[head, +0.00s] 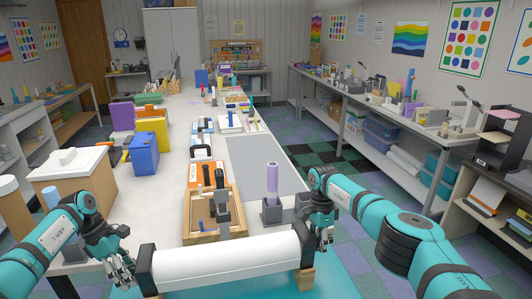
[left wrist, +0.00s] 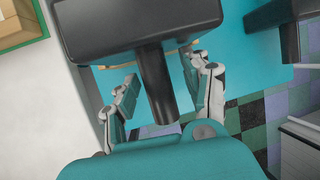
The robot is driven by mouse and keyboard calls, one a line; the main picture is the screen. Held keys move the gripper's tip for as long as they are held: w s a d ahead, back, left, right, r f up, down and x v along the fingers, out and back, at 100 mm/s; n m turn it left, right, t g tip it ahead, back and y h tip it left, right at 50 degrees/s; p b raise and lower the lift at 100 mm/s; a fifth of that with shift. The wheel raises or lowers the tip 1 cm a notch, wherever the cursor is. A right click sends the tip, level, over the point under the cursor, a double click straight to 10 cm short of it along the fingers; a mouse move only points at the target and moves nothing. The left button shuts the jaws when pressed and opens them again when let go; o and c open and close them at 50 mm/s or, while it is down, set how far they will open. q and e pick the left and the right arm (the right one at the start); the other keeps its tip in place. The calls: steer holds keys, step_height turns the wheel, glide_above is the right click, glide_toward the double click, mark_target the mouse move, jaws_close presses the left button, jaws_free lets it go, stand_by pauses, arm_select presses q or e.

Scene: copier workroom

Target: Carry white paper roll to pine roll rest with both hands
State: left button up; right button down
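The white paper roll (head: 225,262) lies level across the near end of the worktable, with black caps at both ends. Pine blocks, seemingly of the pine roll rest (head: 306,280), show under its right end and partly under its left. I cannot tell whether the roll touches them. My left gripper (head: 122,270) is beside the left cap. In the left wrist view its fingers (left wrist: 165,92) are spread on either side of a black handle (left wrist: 154,85), with gaps visible. My right gripper (head: 324,238) is at the right cap, pointing down; its grip is unclear.
A teal mat (head: 335,287) lies under the roll. Behind it are a wooden tray (head: 238,225) with tools and a purple cylinder (head: 272,178) in a dark holder. A white-lidded box (head: 72,165) and blue bin (head: 145,153) stand left. A grey mat (head: 262,160) is largely clear.

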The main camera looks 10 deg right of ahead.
arm_select(q)
steer(key=shift+f, duration=0.15)
arm_select(e)
steer(key=c, duration=2)
jaws_free()
arm_select(q)
steer(key=shift+s, duration=0.1)
arm_select(e)
steer(key=o, duration=0.7)
steer(key=shift+r, duration=0.1)
steer(key=shift+o, duration=0.2)
arm_select(q)
steer(key=o, duration=1.1)
steer(key=shift+c, duration=0.2)
arm_select(e)
steer(key=o, duration=1.3)
steer(key=shift+c, duration=0.2)
arm_select(q)
steer(key=shift+a, duration=0.15)
arm_select(e)
steer(key=shift+f, duration=0.25)
